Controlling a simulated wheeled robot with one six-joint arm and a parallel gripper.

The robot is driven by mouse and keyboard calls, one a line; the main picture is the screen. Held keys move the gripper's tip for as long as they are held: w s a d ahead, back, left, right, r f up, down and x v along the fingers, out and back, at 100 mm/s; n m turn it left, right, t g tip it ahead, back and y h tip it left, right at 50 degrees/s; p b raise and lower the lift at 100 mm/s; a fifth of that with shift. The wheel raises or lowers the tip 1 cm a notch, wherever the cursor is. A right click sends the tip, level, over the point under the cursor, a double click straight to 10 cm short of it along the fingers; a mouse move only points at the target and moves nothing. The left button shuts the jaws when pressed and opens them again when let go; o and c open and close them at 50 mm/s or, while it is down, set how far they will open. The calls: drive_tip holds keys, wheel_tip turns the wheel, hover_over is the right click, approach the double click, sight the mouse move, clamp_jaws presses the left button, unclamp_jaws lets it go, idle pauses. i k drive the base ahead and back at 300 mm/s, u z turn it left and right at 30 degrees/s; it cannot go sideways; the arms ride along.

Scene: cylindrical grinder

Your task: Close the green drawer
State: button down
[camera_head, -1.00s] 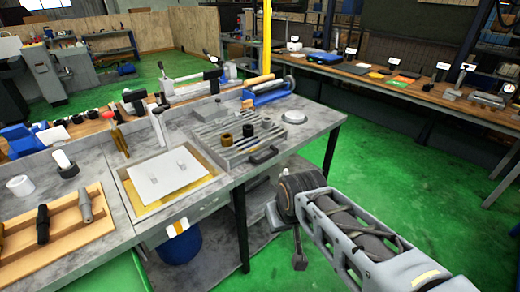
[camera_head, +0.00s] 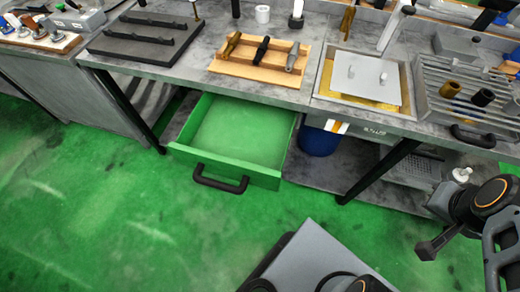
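The green drawer (camera_head: 235,135) is pulled out from under the grey workbench, left of the picture's middle. It looks empty inside. Its front panel faces me and carries a black bar handle (camera_head: 220,186). My gripper (camera_head: 430,248) shows only in part at the right edge, at the end of my arm. It is well to the right of the drawer and apart from its handle. Its fingers are not clear enough to tell open from shut.
The grey bench (camera_head: 200,75) holds a wooden tray (camera_head: 258,70) with dark tools, a black plate (camera_head: 143,38) and a box with a white lid (camera_head: 365,75). A blue bin (camera_head: 318,140) stands underneath, right of the drawer. Green floor (camera_head: 110,225) before the drawer is clear.

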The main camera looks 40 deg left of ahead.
sight(246, 142)
drive_tip(key=z, duration=0.05)
drive_tip(key=k, duration=0.4)
drive_tip(key=u, duration=0.4)
drive_tip(key=i, duration=0.3)
drive_tip(key=u, duration=2.35)
drive_tip(key=k, duration=0.4)
drive_tip(key=u, duration=1.15)
drive_tip(key=i, duration=0.5)
